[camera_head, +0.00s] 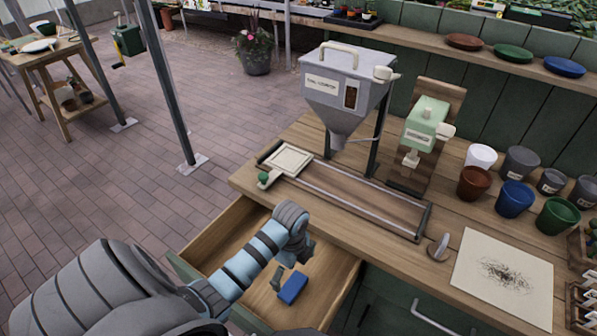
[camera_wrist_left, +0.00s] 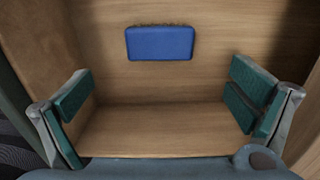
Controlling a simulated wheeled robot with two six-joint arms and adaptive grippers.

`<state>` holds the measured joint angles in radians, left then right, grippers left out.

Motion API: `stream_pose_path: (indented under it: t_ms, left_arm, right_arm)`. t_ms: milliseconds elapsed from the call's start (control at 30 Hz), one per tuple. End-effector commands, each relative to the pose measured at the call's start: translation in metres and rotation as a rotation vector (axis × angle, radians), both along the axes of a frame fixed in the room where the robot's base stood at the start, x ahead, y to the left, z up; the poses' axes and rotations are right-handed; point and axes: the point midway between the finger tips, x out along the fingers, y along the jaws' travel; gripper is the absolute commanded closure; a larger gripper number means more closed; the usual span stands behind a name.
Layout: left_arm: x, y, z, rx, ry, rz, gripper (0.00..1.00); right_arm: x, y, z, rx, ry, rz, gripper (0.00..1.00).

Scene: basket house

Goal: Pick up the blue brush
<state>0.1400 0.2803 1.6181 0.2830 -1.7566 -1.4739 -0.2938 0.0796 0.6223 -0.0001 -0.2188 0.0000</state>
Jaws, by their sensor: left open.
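The blue brush (camera_head: 293,288) lies in the open wooden drawer (camera_head: 223,237). In the left wrist view the brush (camera_wrist_left: 160,43) is a blue block with a thin dark fringe along its upper edge, flat against the drawer wood near the top middle. My left gripper (camera_head: 293,264) is reaching down into the drawer, beside the brush in the head view. In the wrist view its green-padded fingers (camera_wrist_left: 162,97) are wide apart with nothing between them, and the brush lies ahead of them. My right gripper is not in view.
The workbench (camera_head: 449,234) stands directly behind the drawer. It carries a grey hopper (camera_head: 346,89), a green dispenser (camera_head: 425,124), a wooden tray (camera_head: 355,195), several pots (camera_head: 515,199) and a soiled paper sheet (camera_head: 502,279). Drawer walls (camera_wrist_left: 40,45) rise around the gripper.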

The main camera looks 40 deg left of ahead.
Motion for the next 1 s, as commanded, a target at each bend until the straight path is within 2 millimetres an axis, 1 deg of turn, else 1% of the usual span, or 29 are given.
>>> stream_pose_path:
  t_ms: [33, 100, 200, 267, 367, 500, 600, 767, 867, 1000]
  left_arm:
    - [-0.002, 0.001, -0.019, -0.001, 0.005, 0.003, 0.00]
    - [-0.003, 0.001, -0.038, -0.001, 0.003, 0.006, 0.00]
    - [-0.002, 0.002, -0.055, 0.000, 0.002, 0.008, 0.00]
    - [-0.002, 0.002, -0.061, 0.001, 0.001, 0.007, 0.00]
    - [0.000, 0.000, -0.077, -0.001, 0.002, 0.006, 0.00]
    - [0.004, -0.002, -0.105, 0.001, 0.002, 0.005, 0.00]
    - [0.004, -0.002, -0.112, 0.001, 0.001, 0.003, 0.00]
    - [0.004, -0.002, -0.110, 0.001, -0.001, 0.002, 0.00]
    - [0.004, -0.002, -0.110, 0.001, -0.001, 0.002, 0.14]
    - [0.004, -0.002, -0.110, 0.001, 0.000, 0.002, 0.37]
  right_arm:
    - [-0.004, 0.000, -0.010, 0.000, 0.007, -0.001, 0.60]
    - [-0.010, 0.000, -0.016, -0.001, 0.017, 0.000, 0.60]
    - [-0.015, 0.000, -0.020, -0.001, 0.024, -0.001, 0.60]
    - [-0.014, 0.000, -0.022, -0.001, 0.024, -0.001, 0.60]
    - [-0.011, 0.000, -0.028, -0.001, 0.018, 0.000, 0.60]
    - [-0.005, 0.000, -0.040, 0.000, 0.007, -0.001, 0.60]
    - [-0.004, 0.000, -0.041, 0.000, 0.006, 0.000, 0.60]
    - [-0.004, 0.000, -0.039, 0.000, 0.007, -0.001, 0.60]
    - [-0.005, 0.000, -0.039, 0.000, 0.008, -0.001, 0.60]
    - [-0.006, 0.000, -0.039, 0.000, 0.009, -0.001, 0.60]
